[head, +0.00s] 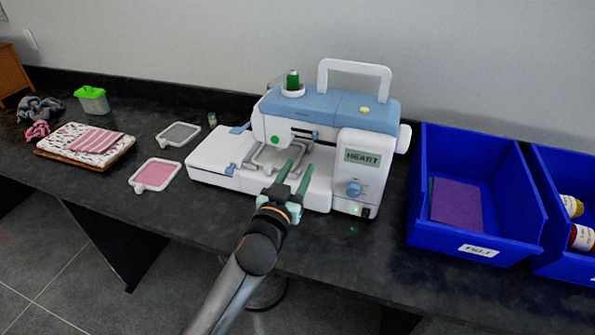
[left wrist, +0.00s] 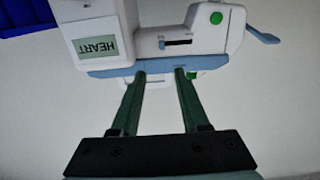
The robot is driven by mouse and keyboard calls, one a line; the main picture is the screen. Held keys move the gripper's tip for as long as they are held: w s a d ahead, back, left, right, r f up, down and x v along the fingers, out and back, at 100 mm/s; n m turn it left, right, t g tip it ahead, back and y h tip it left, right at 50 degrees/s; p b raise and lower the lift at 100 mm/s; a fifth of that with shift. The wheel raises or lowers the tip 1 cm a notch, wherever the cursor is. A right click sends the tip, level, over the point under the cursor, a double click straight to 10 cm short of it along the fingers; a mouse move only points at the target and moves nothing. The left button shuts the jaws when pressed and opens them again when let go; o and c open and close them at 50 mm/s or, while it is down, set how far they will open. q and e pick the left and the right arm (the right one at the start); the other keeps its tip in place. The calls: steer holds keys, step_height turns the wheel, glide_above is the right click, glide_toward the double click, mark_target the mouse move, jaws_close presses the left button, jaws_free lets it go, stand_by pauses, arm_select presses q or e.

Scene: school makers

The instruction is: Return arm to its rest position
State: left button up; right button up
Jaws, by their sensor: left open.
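My left arm (head: 232,285) reaches in from the bottom of the head view. Its left gripper (head: 290,171) is open, with two green fingers pointing at the front of the sewing machine (head: 325,115). The fingers are apart with nothing seen between them; they also show in the left wrist view (left wrist: 158,85). The machine is white and blue, with a screen reading HEART and a green thread spool on top. A pale hoop (head: 266,158) sits under the needle area, partly hidden by the fingers. Whether the fingers touch the machine I cannot tell. My right gripper is not in view.
A blue bin labelled FELT (head: 476,190) holds purple felt at the right, beside another blue bin (head: 565,165) with bottles. The counter front is clear.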

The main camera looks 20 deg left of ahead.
arm_select(q)
steer(key=s+a+f+m+g, duration=0.1)
steer(key=s+f+g, duration=0.1)
steer(key=s+f, duration=0.55)
steer(key=s+f+g, duration=0.3)
steer(key=s+f, duration=0.2)
steer(key=f, duration=0.6)
steer(key=s+f+g, duration=0.2)
steer(key=s+f, duration=0.3)
steer(key=s, duration=0.2)
steer(key=s+a+f+g+h, duration=0.1)
steer(key=s+f, duration=0.4)
steer(key=s, duration=0.3)
steer(key=shift+s+a+f+g, duration=0.2)
steer(key=shift+s+f+g, duration=0.1)
steer(key=shift+g, duration=0.1)
